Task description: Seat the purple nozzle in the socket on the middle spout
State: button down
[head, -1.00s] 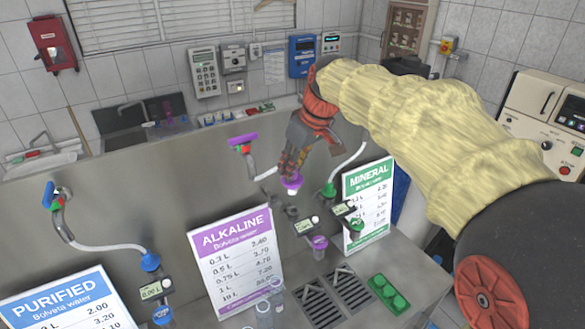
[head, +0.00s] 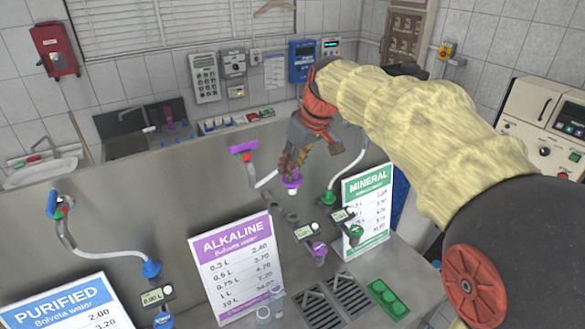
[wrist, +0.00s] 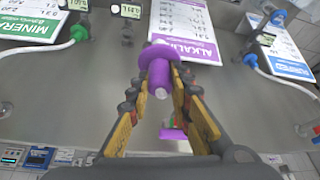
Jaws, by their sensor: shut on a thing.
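The purple nozzle (head: 292,182) is held in my gripper (head: 293,168), which is shut on it in front of the steel panel. In the wrist view the purple nozzle (wrist: 160,70) sits between the fingertips, with a pale tip showing. The middle spout (head: 305,231) has a small display and a purple lower end, right of the ALKALINE sign. Its dark fittings lie just below the nozzle, with a gap between them. The socket opening is too small to make out. A pale hose (head: 267,179) runs toward the nozzle from a purple-handled wall fitting (head: 243,150).
The ALKALINE sign (head: 238,268) stands left of the spout, the MINERAL sign (head: 367,203) right. A green holder (head: 388,298) and drain grates (head: 334,300) lie below. Clear bottles (head: 269,316) stand by the grates.

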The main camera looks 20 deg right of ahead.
jog(key=w+d+p, duration=0.3)
jog(key=w+p, duration=0.1)
jog(key=w, duration=0.4)
jog(key=w+d+p, duration=0.3)
jog(key=w+p, duration=0.2)
jog(key=w, duration=0.3)
jog(key=shift+w, duration=0.15)
dwell(1.1)
jog(key=shift+f, duration=0.1)
